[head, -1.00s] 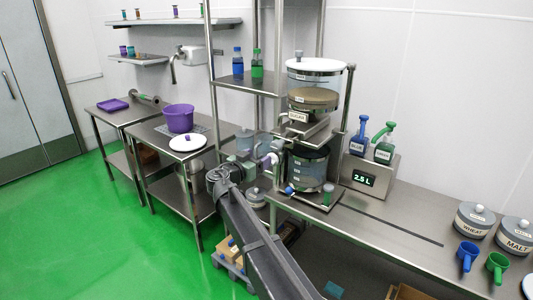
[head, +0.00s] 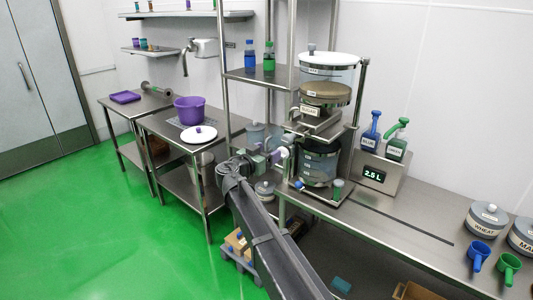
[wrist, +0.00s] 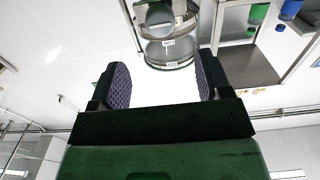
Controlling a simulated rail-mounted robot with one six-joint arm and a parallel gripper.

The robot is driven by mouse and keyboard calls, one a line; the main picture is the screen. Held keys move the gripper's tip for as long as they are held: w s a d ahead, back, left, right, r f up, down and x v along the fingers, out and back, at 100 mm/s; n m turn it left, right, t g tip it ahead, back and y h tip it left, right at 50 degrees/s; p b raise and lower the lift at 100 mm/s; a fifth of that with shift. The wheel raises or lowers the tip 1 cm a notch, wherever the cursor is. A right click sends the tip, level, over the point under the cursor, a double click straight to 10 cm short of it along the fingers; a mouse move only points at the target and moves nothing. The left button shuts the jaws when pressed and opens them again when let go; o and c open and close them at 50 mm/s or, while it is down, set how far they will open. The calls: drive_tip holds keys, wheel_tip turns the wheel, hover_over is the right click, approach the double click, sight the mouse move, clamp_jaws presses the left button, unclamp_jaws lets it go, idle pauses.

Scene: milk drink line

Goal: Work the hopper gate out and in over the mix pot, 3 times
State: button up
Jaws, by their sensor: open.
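The hopper (head: 326,90) is a clear cylinder with a white lid and brown contents, held on a steel frame above the counter. The hopper gate (head: 318,127) appears as the flat steel part below the hopper's label. The mix pot (head: 320,168) is a clear, dark-rimmed vessel directly beneath it. My gripper (head: 284,156) is left of the frame, around the height of the pot's rim. In the wrist view my gripper (wrist: 163,82) shows two purple-padded fingers wide apart with nothing held. The hopper (wrist: 170,52) appears inverted beyond them. Contact with the gate cannot be told.
A scale (head: 378,172) reading 2.5 L and blue and green pump bottles stand right of the pot. Canisters (head: 486,220) and scoops sit at the far right. A steel post (head: 221,100) and shelf stand behind. A purple tub (head: 189,111) is on the left table.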

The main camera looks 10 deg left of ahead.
sight(285, 140)
drive_tip(key=x, duration=1.1)
drive_tip(key=shift+w+r, duration=0.15)
drive_tip(key=shift+r, duration=0.05)
